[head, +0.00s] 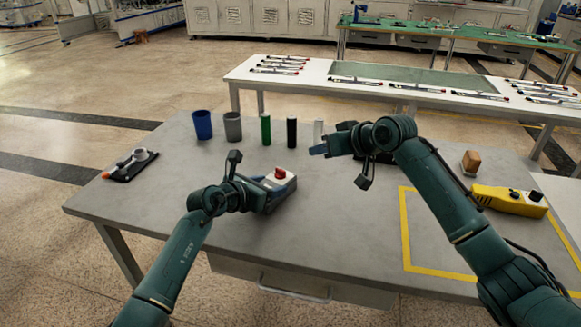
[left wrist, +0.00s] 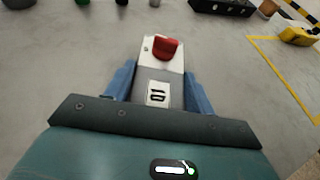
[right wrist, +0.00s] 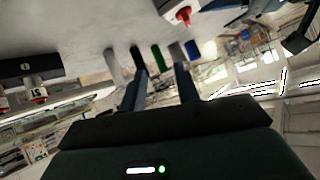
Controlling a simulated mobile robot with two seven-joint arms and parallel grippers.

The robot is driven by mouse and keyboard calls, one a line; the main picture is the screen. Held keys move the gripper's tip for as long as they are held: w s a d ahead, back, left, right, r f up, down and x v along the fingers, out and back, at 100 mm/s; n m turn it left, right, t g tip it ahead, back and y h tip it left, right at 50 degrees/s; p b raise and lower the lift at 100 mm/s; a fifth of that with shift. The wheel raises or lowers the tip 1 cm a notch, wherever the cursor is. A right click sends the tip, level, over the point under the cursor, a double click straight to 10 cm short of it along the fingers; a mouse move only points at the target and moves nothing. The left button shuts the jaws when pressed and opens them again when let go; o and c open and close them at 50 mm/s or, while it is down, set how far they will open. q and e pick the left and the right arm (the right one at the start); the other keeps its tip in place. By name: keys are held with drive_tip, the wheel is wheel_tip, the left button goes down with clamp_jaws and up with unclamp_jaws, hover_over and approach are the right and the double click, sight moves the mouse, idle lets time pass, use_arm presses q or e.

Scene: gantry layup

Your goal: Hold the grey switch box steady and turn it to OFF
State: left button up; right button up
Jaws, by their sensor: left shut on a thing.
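The switch box (head: 284,187) is grey with a white top and a red knob (head: 280,174), and sits on the grey table. In the left wrist view the red knob (left wrist: 165,48) is at the far end, and a dark-marked label (left wrist: 157,94) is at the near end. My left gripper (left wrist: 159,88) is shut on the switch box, one blue finger along each side. My right gripper (head: 318,150) is open and empty, above the table behind and right of the box. The knob (right wrist: 183,14) also shows at the top of the right wrist view. Its setting is not readable.
Behind the box stand a blue cup (head: 203,125), a grey cup (head: 233,127) and green, black and white cylinders (head: 265,130). A yellow device (head: 508,201) and brown block (head: 470,163) are right. A black tray (head: 130,166) lies left. The table front is clear.

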sight(284, 171)
drive_tip(key=s+a+f+n+t+y, duration=0.1)
drive_tip(key=s+a+f+n+y, duration=0.1)
drive_tip(key=s+f+n, duration=0.3)
drive_tip(key=shift+m+y, duration=0.3)
drive_tip(key=shift+m, duration=0.2)
drive_tip(key=x, duration=0.3)
drive_tip(key=r+x, duration=0.1)
drive_tip(key=x, duration=0.5)
drive_tip(key=shift+w+a, duration=0.4)
drive_tip(key=shift+a, duration=0.15)
clamp_jaws()
